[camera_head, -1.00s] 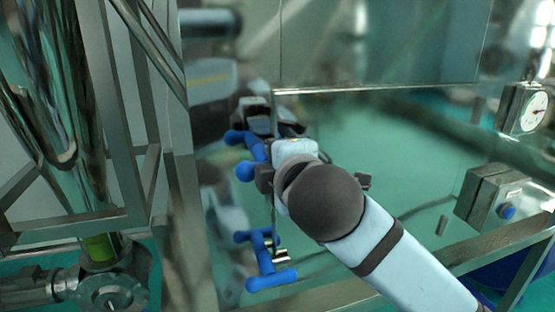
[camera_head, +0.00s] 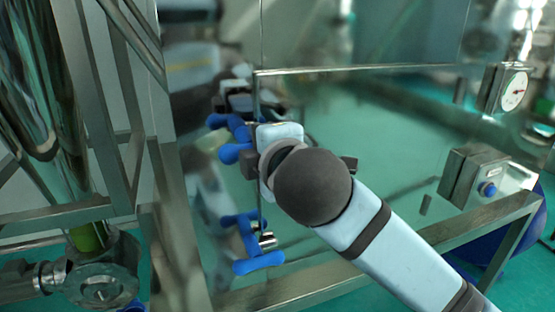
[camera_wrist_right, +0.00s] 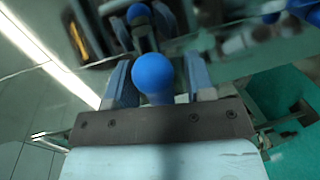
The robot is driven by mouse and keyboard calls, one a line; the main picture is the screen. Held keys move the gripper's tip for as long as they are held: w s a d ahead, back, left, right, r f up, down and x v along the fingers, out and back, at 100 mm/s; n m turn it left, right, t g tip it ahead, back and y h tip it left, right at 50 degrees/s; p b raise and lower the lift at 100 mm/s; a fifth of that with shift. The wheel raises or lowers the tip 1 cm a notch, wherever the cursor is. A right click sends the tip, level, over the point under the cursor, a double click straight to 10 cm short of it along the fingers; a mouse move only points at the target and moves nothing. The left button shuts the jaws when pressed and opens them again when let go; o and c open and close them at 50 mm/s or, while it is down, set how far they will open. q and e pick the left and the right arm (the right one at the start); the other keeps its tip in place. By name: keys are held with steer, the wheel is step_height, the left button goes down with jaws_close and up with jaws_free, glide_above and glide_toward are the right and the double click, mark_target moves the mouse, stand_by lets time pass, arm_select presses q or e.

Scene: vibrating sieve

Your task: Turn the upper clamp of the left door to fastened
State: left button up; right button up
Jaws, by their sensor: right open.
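The upper clamp (camera_head: 236,152) of the left door has a blue handle with rounded ends. It is at the door's edge, left of the middle in the head view, partly hidden by my right arm. My right gripper (camera_wrist_right: 158,78) is close to it. In the right wrist view its fingers are open, with a blue rounded handle end (camera_wrist_right: 153,74) between them. I cannot tell whether either finger touches it. The lower clamp (camera_head: 247,240), also blue-handled, is below on the same edge. My left gripper is not in view.
A clear door panel (camera_head: 380,150) extends to the right. A round gauge (camera_head: 513,92) and a metal block with a blue knob (camera_head: 478,178) are at the right. Metal frame posts (camera_head: 110,140) and a pipe valve (camera_head: 100,275) stand at the left.

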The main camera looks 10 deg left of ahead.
steer(key=b+v, duration=0.2)
steer(key=v, duration=1)
steer(key=shift+s+d, duration=0.25)
steer(key=shift+s, duration=0.1)
steer(key=w+d+f+m+g+p, duration=0.1)
steer(key=w+d+f+m, duration=0.2)
steer(key=w+f+m, duration=0.75)
steer(key=d+f+m+h, duration=0.15)
steer(key=d+f, duration=0.25)
steer(key=f, duration=0.6)
steer(key=d+f+m, duration=0.2)
steer(key=d+f, duration=0.1)
steer(key=f, duration=0.7)
steer(key=s+d+f+m+h, duration=0.1)
steer(key=s+d+f+m, duration=0.1)
steer(key=s+d+f, duration=0.3)
steer(key=s+d+f+m+h+p, duration=0.1)
steer(key=s+d+f+m, duration=0.2)
steer(key=f, duration=0.9)
steer(key=s+d+f+m+g+h+p, duration=0.1)
steer(key=s+d+f+m+h, duration=0.1)
steer(key=s+d+f, duration=0.5)
steer(key=s+f, duration=0.1)
steer(key=s, duration=0.2)
steer(key=shift+s+d+f+m, duration=0.2)
steer(key=shift+s+d+m, duration=0.1)
steer(key=shift+s+d, duration=0.05)
